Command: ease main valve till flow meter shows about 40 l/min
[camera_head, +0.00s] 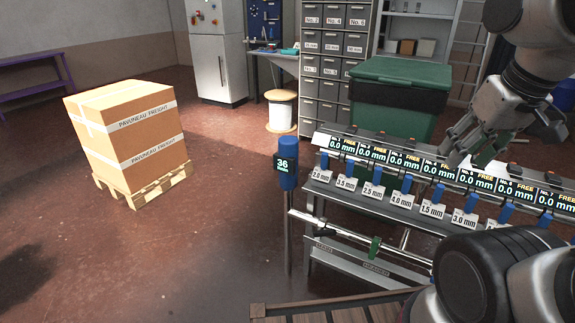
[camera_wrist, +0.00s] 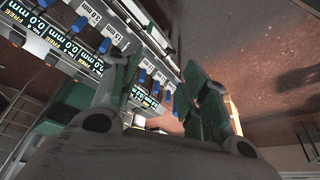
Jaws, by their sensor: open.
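A blue meter (camera_head: 287,165) on a thin post reads 36; its unit line is too small to read.
Displays (camera_head: 404,164) reading FREE and 0.0 mm line the bench, above blue fittings (camera_head: 407,184) and white size tags (camera_head: 402,200). A green lidded bin (camera_head: 400,95) stands behind. A wrapped carton (camera_head: 128,135) sits on a pallet at left. Floor between is clear.

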